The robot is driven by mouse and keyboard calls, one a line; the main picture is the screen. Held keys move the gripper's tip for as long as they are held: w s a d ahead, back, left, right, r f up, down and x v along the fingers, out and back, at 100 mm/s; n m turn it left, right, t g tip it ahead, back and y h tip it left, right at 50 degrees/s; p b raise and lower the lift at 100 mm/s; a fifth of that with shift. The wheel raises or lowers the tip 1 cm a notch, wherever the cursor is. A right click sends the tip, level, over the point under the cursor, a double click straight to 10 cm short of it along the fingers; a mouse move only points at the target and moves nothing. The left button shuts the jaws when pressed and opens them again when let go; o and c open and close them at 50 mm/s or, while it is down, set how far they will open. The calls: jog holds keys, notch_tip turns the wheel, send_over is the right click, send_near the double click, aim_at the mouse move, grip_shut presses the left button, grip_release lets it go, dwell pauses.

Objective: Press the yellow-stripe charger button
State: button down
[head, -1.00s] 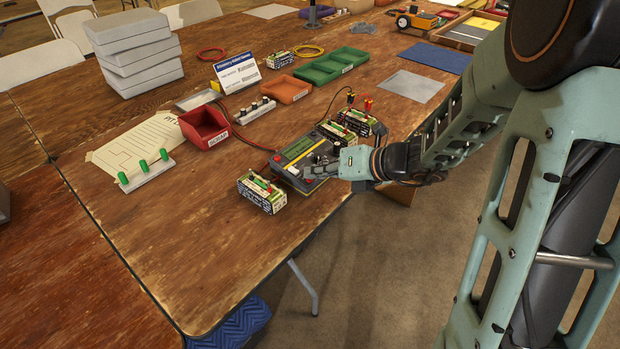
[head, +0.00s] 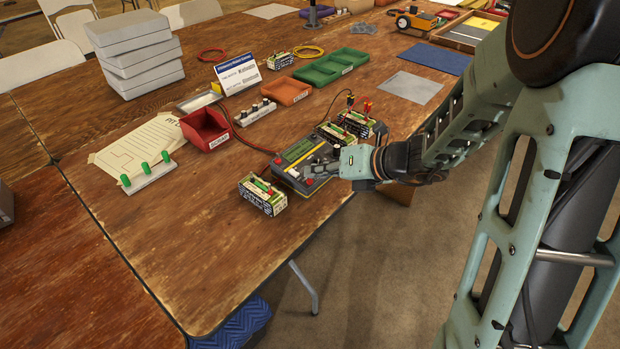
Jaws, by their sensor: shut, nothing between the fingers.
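The charger (head: 297,153) is a dark grey box with a green screen and a yellow stripe across its top. It lies near the table's right edge. My gripper (head: 318,172) is shut and empty, with its fingers over the front right part of the charger's top. I cannot tell whether the fingertips touch a button. The fingers hide part of the charger's face, and the single buttons are too small to make out clearly.
A battery pack (head: 262,194) stands just left of the charger. More packs (head: 355,122) with wires stand behind it. A red bin (head: 206,128), an orange tray (head: 288,91) and green trays (head: 317,71) lie farther back. The table's front left is clear.

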jog(key=shift+r, duration=0.1)
jog(key=r+p, duration=0.4)
jog(key=p, duration=0.1)
jog(key=shift+s+d+r, duration=0.3)
jog(key=shift+d+r, duration=0.05)
dwell(0.6)
